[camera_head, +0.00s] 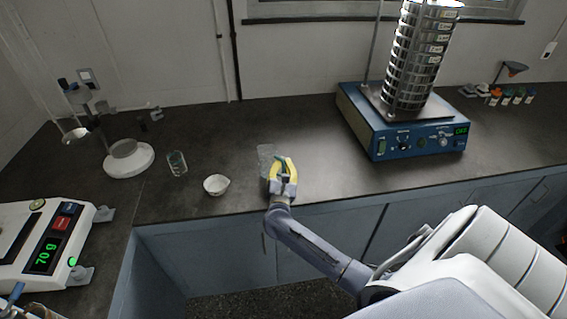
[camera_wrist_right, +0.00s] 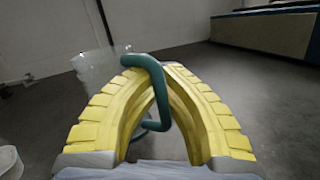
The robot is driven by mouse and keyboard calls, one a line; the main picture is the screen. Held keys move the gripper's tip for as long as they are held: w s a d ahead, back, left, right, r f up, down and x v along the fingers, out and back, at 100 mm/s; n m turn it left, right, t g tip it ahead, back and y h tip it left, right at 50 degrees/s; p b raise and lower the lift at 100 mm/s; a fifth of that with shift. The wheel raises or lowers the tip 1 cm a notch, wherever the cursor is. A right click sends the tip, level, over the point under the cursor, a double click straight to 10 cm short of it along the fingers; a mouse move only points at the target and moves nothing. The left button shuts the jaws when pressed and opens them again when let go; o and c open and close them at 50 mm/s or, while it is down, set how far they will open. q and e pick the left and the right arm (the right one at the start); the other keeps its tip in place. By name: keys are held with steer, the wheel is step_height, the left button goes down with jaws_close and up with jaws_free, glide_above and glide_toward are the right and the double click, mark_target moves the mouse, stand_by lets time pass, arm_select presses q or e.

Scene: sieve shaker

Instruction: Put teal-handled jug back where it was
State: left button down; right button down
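The teal-handled jug is a clear, see-through vessel (camera_head: 265,155) near the front of the dark counter, just right of the small white bowl. It also shows in the right wrist view, its clear body (camera_wrist_right: 97,66) beyond and left of the fingers. My right gripper (camera_head: 284,165) has yellow ribbed fingers, which meet around the teal handle (camera_wrist_right: 155,80) in the right wrist view. The fingers look shut on this handle. I cannot tell whether the jug's base touches the counter. My left gripper is not in view.
A white bowl (camera_head: 216,185) and a small glass dish (camera_head: 177,163) are left of the jug. A scale (camera_head: 48,240) reading 70 g stands at far left. The blue sieve shaker (camera_head: 400,135) stands right. Counter behind the jug is clear.

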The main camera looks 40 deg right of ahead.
steer(key=shift+f, duration=0.45)
stand_by(0.6)
